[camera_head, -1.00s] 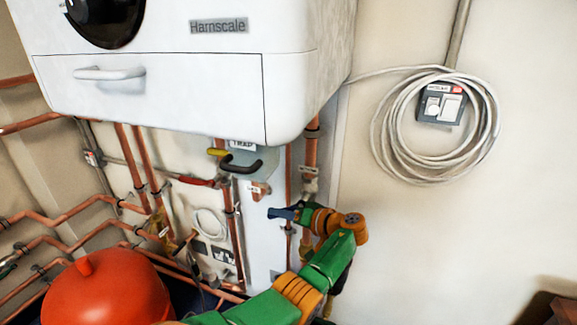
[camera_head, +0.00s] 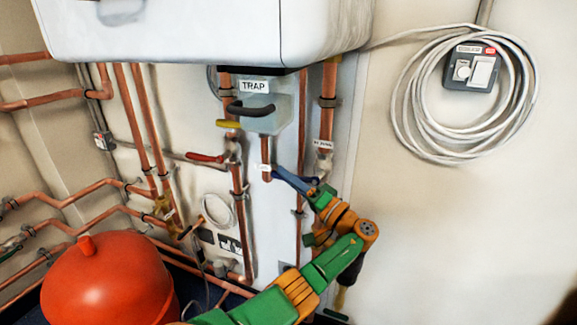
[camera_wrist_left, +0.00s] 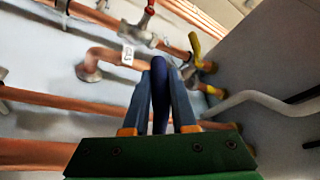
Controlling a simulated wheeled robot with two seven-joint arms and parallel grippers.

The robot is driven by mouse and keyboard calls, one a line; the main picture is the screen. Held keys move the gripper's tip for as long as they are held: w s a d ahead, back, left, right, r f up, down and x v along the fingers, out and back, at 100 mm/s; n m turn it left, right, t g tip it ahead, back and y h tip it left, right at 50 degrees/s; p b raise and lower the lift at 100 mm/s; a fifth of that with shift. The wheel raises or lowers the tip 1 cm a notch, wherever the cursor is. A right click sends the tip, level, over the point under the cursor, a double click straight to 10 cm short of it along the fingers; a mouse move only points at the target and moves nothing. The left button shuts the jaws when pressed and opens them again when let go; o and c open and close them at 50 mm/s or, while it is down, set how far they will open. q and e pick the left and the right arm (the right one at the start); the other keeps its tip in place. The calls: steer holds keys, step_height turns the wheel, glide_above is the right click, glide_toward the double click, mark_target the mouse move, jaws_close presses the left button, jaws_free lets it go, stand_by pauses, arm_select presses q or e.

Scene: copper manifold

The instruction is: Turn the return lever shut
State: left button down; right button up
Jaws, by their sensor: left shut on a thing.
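The blue return lever (camera_head: 292,178) shows in the head view on the right-hand vertical copper pipe, below a small white tag. It points left across the pipe, slightly raised at its free end. My left gripper (camera_head: 312,191) comes from below right and is at the lever. In the left wrist view the dark blue lever (camera_wrist_left: 160,105) stands between the two grey-blue fingers of my left gripper (camera_wrist_left: 161,80), which are shut on it. The valve body is partly hidden behind the gripper. My right gripper is not in view.
A red lever (camera_head: 205,157) and a yellow lever (camera_head: 228,124) lie to the left. The trap (camera_head: 268,115) with a black handle hangs above. The white boiler (camera_head: 200,30) overhangs the pipes. A red tank (camera_head: 105,285) stands lower left. The right wall is clear below the coiled cable (camera_head: 405,110).

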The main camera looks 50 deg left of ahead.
arm_select(q)
steer(key=shift+w+r, duration=0.1)
steer(key=shift+r, duration=0.35)
steer(key=c, duration=0.8)
jaws_free()
steer(key=shift+a+f, duration=0.1)
steer(key=shift+a, duration=0.05)
steer(key=shift+o, duration=0.2)
steer(key=shift+d+f, duration=0.2)
steer(key=b+v, duration=0.2)
steer(key=v, duration=0.4)
steer(key=shift+d, duration=0.35)
steer(key=shift+f, duration=0.1)
